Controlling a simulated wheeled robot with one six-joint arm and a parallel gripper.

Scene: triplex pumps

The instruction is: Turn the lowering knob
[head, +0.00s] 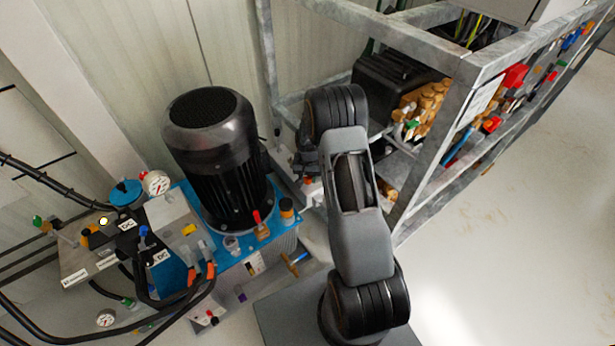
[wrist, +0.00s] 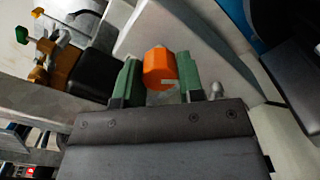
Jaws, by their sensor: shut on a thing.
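An orange faceted knob (wrist: 158,66) shows in the wrist view, with a small pale mark on its front. I take it to be the lowering knob. My gripper (wrist: 161,78) has its two green fingers on either side of the knob and is shut on it. How far the knob is turned cannot be told. In the head view my arm reaches away from the camera, and the gripper end is mostly hidden behind it, between the black motor and the metal frame. I cannot make out the gripped knob there.
A black motor (head: 207,150) stands on a blue-topped tank (head: 186,257) left of my arm, with gauges, hoses and valves. A grey metal frame (head: 434,150) stands close on the right, holding a black unit (head: 390,85) and brass fittings. Floor at the lower right is clear.

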